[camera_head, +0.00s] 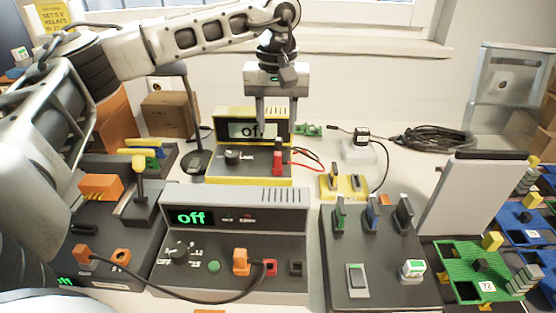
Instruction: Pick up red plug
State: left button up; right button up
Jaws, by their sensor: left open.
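The red plug (278,157) stands upright at the right end of the yellow-edged meter box (225,179), whose screen reads "of" beside a gripper finger. A red cable runs from the plug's base to the right. My left gripper (276,123) points down from above, in front of the meter's screen. Its two fingers are apart with nothing between them, and their tips appear just above the plug in the picture. I cannot tell the exact depth gap to the plug. My right gripper is not in view.
A grey power box (290,211) reading "off" stands nearer, with an orange plug (241,260) and black cable. A dark switch panel (335,273) lies to its right. A black stand (197,160) is left of the meter. Coiled black cable (432,139) lies at back right.

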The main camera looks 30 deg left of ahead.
aim_at(278, 153)
pick_arm(q)
jog(key=f, duration=0.7)
jog(key=shift+s+d+f, duration=0.1)
jog(key=shift+s+d, duration=0.15)
grip_shut()
